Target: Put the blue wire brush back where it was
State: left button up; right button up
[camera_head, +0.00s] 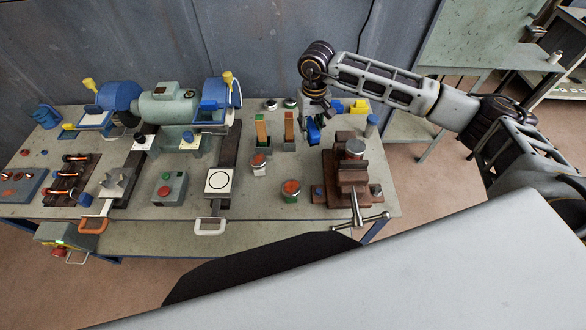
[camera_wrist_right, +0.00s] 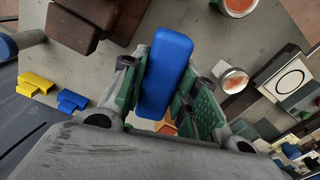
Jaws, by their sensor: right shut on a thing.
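The blue wire brush (camera_head: 313,133) is in my right gripper (camera_head: 315,112), over the right part of the bench, left of and behind the vise. In the right wrist view, its blue body (camera_wrist_right: 167,75) sits between the green-padded fingers of the gripper (camera_wrist_right: 165,95), which are shut on it. The bristles cannot be made out. In the head view the arm hides part of the bench behind the brush. My left gripper is not in view.
A brown vise (camera_head: 352,175) stands at the bench's right end. Two upright coloured pieces (camera_head: 289,127) (camera_head: 261,130) stand left of the brush. Yellow blocks (camera_head: 358,107) lie to its right. A bench grinder (camera_head: 168,105) stands further left.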

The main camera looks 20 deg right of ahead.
jog(key=shift+w+f, duration=0.1)
jog(key=shift+f, duration=0.3)
jog(key=shift+f+b, duration=0.15)
jog(key=shift+b, duration=0.35)
jog(key=shift+f, duration=0.1)
